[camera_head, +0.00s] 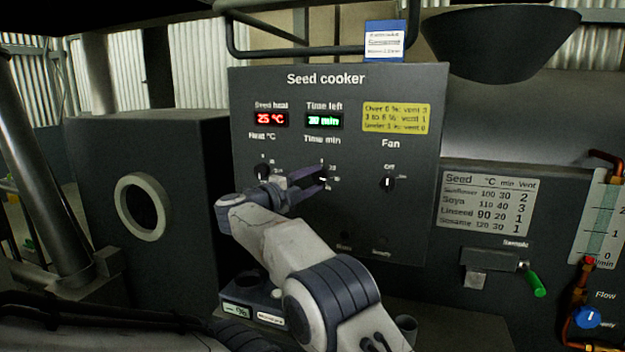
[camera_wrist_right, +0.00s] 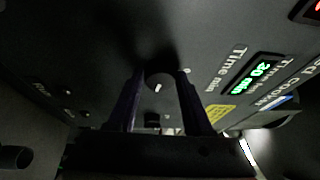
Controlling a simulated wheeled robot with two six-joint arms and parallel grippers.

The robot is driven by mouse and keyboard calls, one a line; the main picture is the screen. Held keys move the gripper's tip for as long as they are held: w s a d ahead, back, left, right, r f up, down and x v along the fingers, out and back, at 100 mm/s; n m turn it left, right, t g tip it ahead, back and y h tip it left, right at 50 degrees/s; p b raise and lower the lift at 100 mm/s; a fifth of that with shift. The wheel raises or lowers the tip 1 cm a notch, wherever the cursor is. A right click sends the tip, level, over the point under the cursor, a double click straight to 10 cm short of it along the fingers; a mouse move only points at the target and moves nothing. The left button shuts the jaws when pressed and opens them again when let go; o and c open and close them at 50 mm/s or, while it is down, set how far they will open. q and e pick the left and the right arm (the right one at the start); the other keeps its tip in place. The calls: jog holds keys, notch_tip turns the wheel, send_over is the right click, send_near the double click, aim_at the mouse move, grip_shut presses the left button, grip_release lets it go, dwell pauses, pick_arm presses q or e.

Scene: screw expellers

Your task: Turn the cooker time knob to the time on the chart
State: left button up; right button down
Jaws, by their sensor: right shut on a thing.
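The seed cooker panel (camera_head: 260,215) faces me. The time knob (camera_wrist_right: 158,79), a dark round knob with a white mark, sits below the "Time min" label. My right gripper (camera_head: 322,180) reaches it from the lower left; the wrist view shows its fingers (camera_wrist_right: 158,95) on both sides of the knob, shut on it. In the head view the fingers mostly cover the knob. The green "Time left" display (camera_head: 324,121) looks like 20 or 30 min. The chart (camera_head: 485,203) lists Sunflower 30, Soya 40, Linseed 20 and Sesame 30 min. My left gripper is not in view.
The heat knob (camera_head: 262,186) is left of my gripper and the fan knob (camera_head: 387,184) is right. A yellow vent note (camera_head: 396,117) is above the fan knob. A green-handled sampler (camera_head: 538,285) juts out at right.

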dwell(0.3)
jog(key=shift+c, duration=1.6)
grip_release()
jog(key=shift+a, duration=0.1)
